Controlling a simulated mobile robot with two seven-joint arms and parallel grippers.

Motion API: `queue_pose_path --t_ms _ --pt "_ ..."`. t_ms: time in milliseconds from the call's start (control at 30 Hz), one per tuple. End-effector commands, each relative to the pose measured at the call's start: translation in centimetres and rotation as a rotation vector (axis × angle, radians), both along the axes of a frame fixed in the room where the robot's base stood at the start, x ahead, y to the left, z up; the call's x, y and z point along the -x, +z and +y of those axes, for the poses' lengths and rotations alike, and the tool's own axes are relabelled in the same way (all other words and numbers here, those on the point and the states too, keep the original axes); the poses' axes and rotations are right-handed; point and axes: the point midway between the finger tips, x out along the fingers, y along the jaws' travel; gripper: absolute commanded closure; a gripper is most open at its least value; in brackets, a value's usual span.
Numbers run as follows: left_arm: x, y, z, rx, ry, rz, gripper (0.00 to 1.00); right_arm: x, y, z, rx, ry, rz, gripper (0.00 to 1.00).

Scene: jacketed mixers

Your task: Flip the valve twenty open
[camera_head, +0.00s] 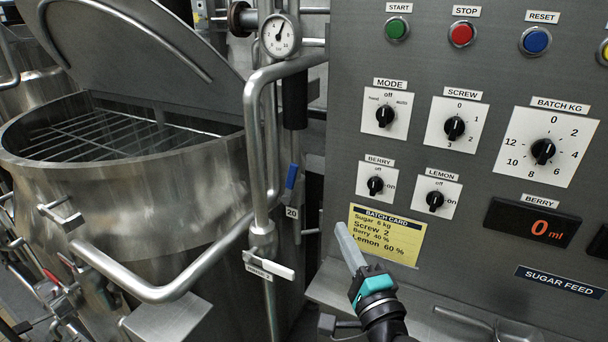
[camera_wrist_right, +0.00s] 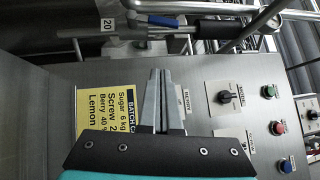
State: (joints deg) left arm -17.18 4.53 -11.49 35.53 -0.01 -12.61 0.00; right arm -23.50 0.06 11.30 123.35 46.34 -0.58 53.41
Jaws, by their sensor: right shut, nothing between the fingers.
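The valve tagged 20 (camera_head: 291,212) is left of the control panel in the head view. Its blue lever handle (camera_head: 291,176) stands upright just above the tag, roughly in line with the dark-sleeved vertical pipe. In the right wrist view the blue handle (camera_wrist_right: 163,20) lies across the top, with the 20 tag (camera_wrist_right: 107,25) to its left. My right gripper (camera_head: 341,229) is shut and empty, in front of the panel's lower left by the yellow batch card. It is to the right of and below the blue handle, apart from it. The left gripper is not in view.
The control panel (camera_head: 470,80) with knobs and buttons fills the right. The yellow batch card (camera_head: 400,240) is beside my fingers. A thick bent steel pipe (camera_head: 255,130) and a white-handled valve (camera_head: 268,264) stand left of valve 20. A steel mixer (camera_head: 130,190) with raised lid is at the left.

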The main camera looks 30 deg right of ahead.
Motion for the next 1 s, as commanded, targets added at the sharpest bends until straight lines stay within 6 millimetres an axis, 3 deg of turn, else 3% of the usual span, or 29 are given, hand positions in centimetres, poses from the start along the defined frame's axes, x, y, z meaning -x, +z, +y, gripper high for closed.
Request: queue_pose_path --t_ms 367,900,1000 --pt "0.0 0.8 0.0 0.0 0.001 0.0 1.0 -2.6 0.9 0.4 -0.079 0.026 -0.005 1.0" --pt "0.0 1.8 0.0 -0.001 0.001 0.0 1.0 -10.4 2.1 -0.8 -0.075 0.025 -0.003 1.0" --pt "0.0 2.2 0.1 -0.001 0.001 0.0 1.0 -11.6 2.5 0.3 -0.079 0.026 -0.003 1.0"
